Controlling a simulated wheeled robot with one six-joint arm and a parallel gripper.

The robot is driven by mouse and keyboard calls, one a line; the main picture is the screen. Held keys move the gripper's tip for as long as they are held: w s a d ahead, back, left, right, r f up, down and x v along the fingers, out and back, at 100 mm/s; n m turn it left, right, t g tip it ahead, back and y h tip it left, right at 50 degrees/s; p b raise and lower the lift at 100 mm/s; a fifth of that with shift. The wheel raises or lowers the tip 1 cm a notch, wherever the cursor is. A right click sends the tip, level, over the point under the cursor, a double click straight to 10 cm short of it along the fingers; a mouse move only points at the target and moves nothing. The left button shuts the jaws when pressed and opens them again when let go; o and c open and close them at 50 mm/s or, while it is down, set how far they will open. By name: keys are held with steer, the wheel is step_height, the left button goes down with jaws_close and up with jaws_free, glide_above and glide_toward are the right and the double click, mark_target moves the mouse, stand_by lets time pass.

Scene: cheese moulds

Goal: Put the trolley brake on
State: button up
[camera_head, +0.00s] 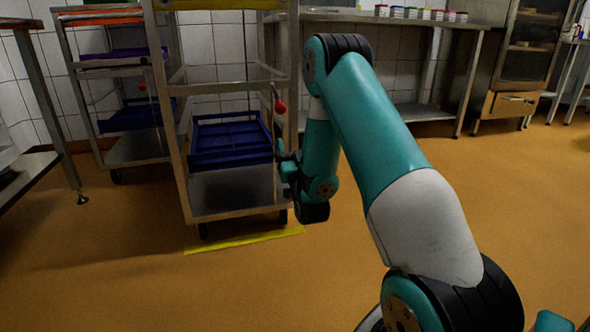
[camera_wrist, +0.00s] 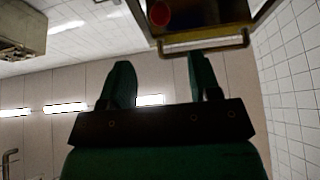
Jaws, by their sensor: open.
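The nearer metal trolley (camera_head: 181,130) stands left of my arm, with a blue tray (camera_head: 232,140) on a lower level. A lever with a red ball knob (camera_head: 280,107) is at its right front post; I take this to be the brake lever. The red knob also shows at the top of the wrist view (camera_wrist: 160,14), above a metal frame bar. My gripper (camera_wrist: 163,78) is open and empty, its two green fingers apart, tilted up towards the ceiling. It is below the knob in the head view, apart from it. My wrist partly hides the trolley's right side.
A second trolley (camera_head: 138,150) with blue trays and its own red knob (camera_head: 141,84) stands behind, to the left. A yellow floor line (camera_head: 245,240) runs before the nearer trolley. A steel table (camera_head: 400,18) stands at the back. The floor in front is clear.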

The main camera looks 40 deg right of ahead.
steer(key=shift+b+v, duration=1.15)
steer(key=shift+b, duration=0.05)
steer(key=shift+c, duration=0.2)
